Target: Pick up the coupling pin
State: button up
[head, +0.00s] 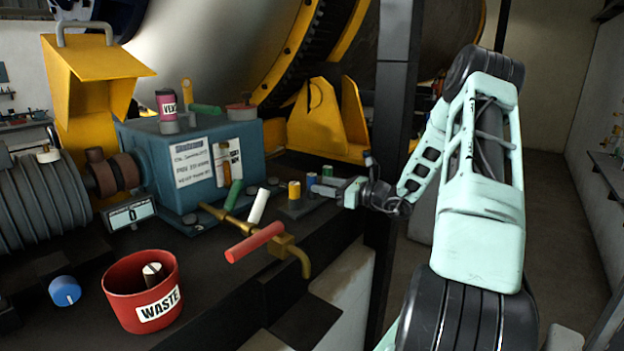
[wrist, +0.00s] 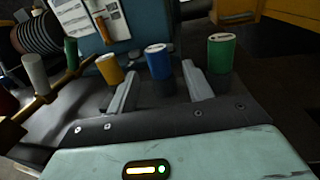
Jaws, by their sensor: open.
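No label marks the coupling pin, so I cannot tell for sure which thing it is. Three upright capped cylinders stand in a row on a dark base: yellow (wrist: 109,69), blue (wrist: 158,62) and green (wrist: 221,54) in the wrist view. The head view shows them small, as yellow (head: 294,190), blue (head: 311,180) and green (head: 327,171). My gripper (wrist: 159,70) is open, with the blue cylinder between its fingers in the picture. The yellow one is left of the fingers, the green one right. I cannot tell whether the fingers touch the blue one. In the head view my gripper (head: 322,186) is at the row.
A brass pipe with a red handle (head: 254,242) lies left of the row, near white (head: 258,206) and green (head: 234,195) upright handles. A teal box (head: 195,160) stands behind. A red waste bin (head: 143,290) is front left. A dark post (head: 392,130) rises beside my arm.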

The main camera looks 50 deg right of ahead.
aim_at(316, 182)
jog(key=p+x, duration=0.2)
jog(key=x, duration=0.1)
jog(key=shift+w+a+r, duration=0.15)
jog(key=shift+w, duration=0.1)
jog(key=shift+w+f+p, duration=0.2)
jog(key=shift+w+p, duration=0.1)
jog(key=shift+w, duration=0.2)
grip_shut()
jog(key=shift+r, duration=0.1)
